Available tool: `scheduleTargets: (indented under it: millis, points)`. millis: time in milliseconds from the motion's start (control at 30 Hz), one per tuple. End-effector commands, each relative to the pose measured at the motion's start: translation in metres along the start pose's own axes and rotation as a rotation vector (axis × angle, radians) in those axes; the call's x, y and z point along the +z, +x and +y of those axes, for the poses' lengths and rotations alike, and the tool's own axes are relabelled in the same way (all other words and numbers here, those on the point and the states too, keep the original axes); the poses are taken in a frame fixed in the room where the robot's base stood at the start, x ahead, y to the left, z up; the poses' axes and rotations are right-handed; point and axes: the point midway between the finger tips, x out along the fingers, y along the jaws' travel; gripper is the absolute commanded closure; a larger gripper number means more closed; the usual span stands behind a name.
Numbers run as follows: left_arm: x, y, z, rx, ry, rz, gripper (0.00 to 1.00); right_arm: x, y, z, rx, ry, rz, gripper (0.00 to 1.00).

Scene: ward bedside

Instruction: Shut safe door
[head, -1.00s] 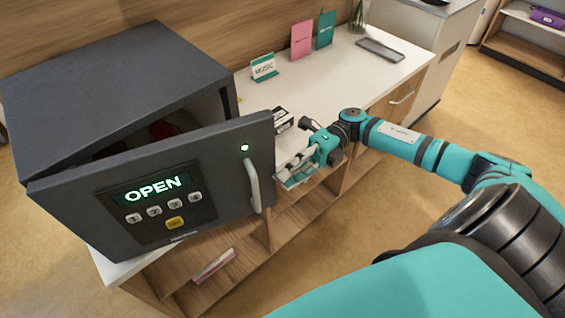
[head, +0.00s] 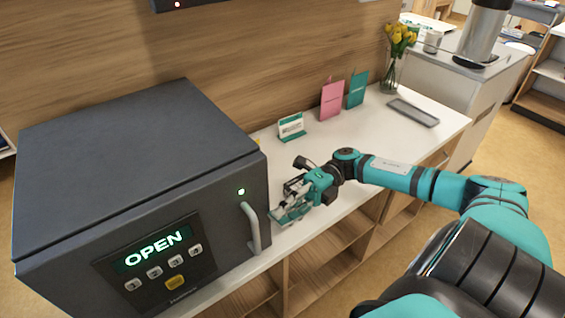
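The dark grey safe (head: 115,150) stands on the left part of the white counter. Its door (head: 222,225) lies against or nearly against the front of the body; I cannot tell whether a thin gap is left. The display reads OPEN (head: 153,250) in green, and a green light shows near the handle (head: 250,228). My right gripper (head: 276,216) is just right of the door's handle edge, with its fingers pointing toward the safe. Whether it touches the door and how far its fingers are apart is unclear. My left gripper is not in view.
On the counter (head: 345,165) are a small sign (head: 291,127), a pink card (head: 332,99), a teal card (head: 357,89), a grey tray (head: 413,113) and a vase with yellow flowers (head: 398,50). Open shelves (head: 325,260) lie below. The counter between sign and gripper is clear.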

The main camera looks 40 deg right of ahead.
Motion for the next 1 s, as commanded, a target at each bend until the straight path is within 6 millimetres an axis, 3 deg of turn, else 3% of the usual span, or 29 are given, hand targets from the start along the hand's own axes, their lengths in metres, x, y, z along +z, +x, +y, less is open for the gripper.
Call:
scheduleTargets:
  millis: [33, 367, 800, 1000]
  points:
    - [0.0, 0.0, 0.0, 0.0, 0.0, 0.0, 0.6, 0.009, -0.004, 0.004, -0.002, -0.013, -0.029, 1.0]
    - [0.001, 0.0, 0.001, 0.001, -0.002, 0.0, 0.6, 0.009, -0.014, 0.005, -0.003, -0.016, -0.031, 1.0]
    - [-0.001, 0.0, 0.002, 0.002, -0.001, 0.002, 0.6, -0.002, -0.097, 0.004, -0.002, -0.011, -0.013, 1.0]
    - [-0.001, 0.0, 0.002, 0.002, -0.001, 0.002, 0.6, -0.005, -0.117, 0.003, -0.002, -0.009, -0.004, 1.0]
